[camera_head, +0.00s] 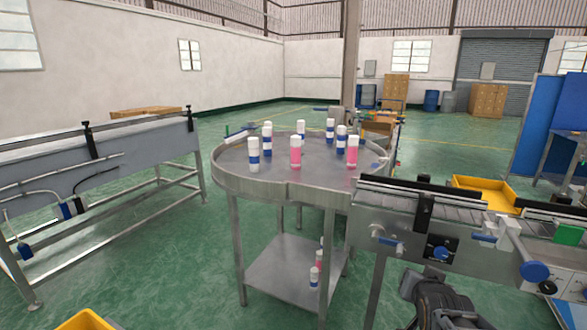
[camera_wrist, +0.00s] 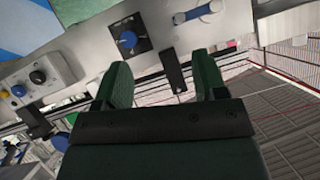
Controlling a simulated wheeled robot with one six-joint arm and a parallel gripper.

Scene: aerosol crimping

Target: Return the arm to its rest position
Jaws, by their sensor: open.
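My gripper (camera_wrist: 161,80) shows in the wrist view with its two green fingers apart and nothing between them. Beyond the fingers is the metal side of a machine with a blue knob (camera_wrist: 127,39) on a black plate. In the head view, a dark part of my arm (camera_head: 440,302) is low at the right, in front of the conveyor (camera_head: 400,218). My fingertips cannot be made out there. The arm is clear of the round table (camera_head: 232,180).
Several white-capped cans, blue-banded (camera_head: 253,156) and pink (camera_head: 295,153), stand on the round table. More stand on its lower shelf (camera_head: 280,270). A yellow tray (camera_head: 484,190) is behind the right conveyor. Another conveyor (camera_head: 100,160) is at left. Green floor lies open between.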

